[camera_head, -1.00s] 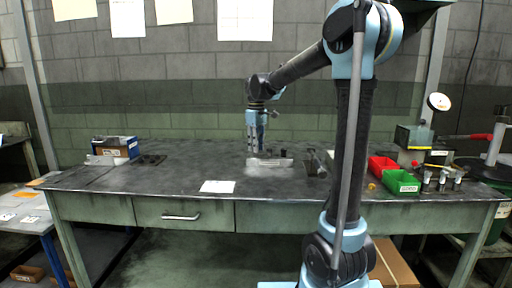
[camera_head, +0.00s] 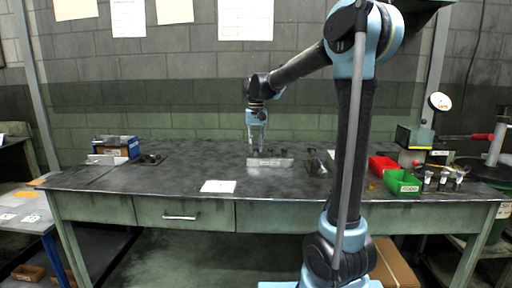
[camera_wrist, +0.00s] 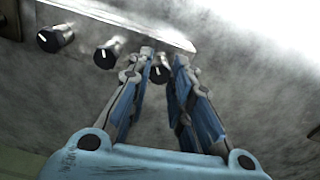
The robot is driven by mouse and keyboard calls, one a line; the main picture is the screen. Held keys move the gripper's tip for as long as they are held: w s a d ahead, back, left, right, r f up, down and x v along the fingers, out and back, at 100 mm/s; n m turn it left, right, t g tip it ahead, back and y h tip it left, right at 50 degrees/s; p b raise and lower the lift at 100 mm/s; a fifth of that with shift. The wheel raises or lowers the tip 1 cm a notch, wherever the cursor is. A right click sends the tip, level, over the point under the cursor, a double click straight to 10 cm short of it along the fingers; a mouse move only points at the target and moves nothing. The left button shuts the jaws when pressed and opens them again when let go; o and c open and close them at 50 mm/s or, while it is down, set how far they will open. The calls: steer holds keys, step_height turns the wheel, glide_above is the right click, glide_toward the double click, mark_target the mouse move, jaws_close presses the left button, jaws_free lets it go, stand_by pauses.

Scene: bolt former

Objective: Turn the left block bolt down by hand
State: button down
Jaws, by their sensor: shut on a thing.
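The metal block (camera_head: 284,163) lies on the bench near its middle. It also shows in the wrist view (camera_wrist: 150,28), with a row of black bolt heads bearing white marks. The left block bolt (camera_wrist: 160,73) is at the right end of that row, between my fingertips. My gripper (camera_wrist: 165,58) points down and is shut on this bolt. In the head view my gripper (camera_head: 257,150) is over the left part of the block and hides the bolt there. The middle bolt (camera_wrist: 108,54) and the far bolt (camera_wrist: 57,38) stand free.
A white paper (camera_head: 218,186) lies in front of the block. Dark parts (camera_head: 318,163) lie just right of it. Red (camera_head: 383,165) and green (camera_head: 402,182) bins and a dial gauge (camera_head: 440,102) stand at the right. A blue box (camera_head: 115,146) is at the left.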

mark_target(256, 149)
steer(key=shift+m, duration=0.6)
steer(key=c, duration=1.4)
jaws_free()
steer(key=shift+c, duration=0.2)
steer(key=shift+r, duration=0.1)
step_height(256, 149, up, 12)
